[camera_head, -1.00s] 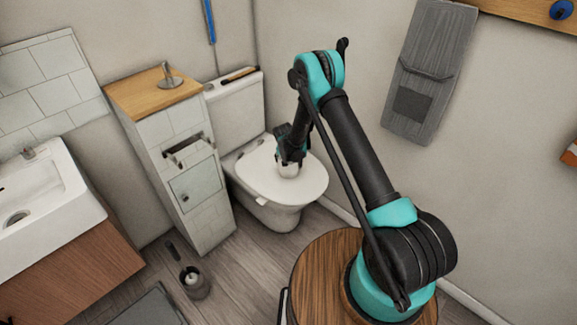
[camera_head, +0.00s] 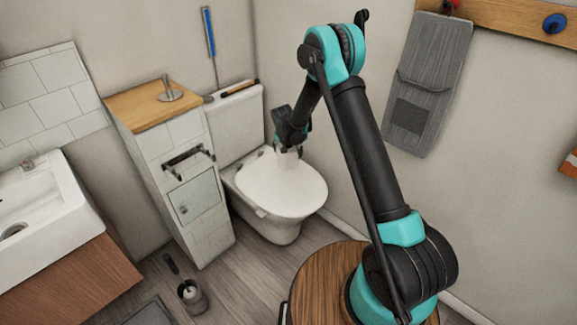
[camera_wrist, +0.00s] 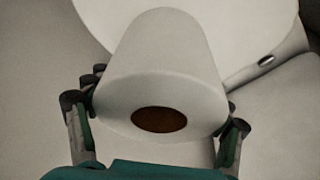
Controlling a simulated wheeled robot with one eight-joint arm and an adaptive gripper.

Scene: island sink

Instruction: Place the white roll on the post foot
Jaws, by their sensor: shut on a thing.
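The white roll (camera_wrist: 165,60) fills the middle of the wrist view, with its brown core hole facing the camera. My gripper (camera_wrist: 155,125) is shut on it, one finger on each side. In the head view the roll (camera_head: 288,159) shows small under my gripper (camera_head: 289,147), above the back part of the toilet lid. The post foot (camera_head: 171,95) is a small round metal base with a short upright post, on the wooden top of the tiled cabinet. The post is bare. My gripper is to the right of it and apart from it.
The toilet (camera_head: 283,188) has its lid shut. A dark-handled item (camera_head: 238,88) lies on the tank beside an upright blue-topped stick (camera_head: 211,40). A bar holder (camera_head: 188,158) juts from the cabinet (camera_head: 190,205). A sink (camera_head: 40,205) is at left; a brush pot (camera_head: 192,298) stands on the floor.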

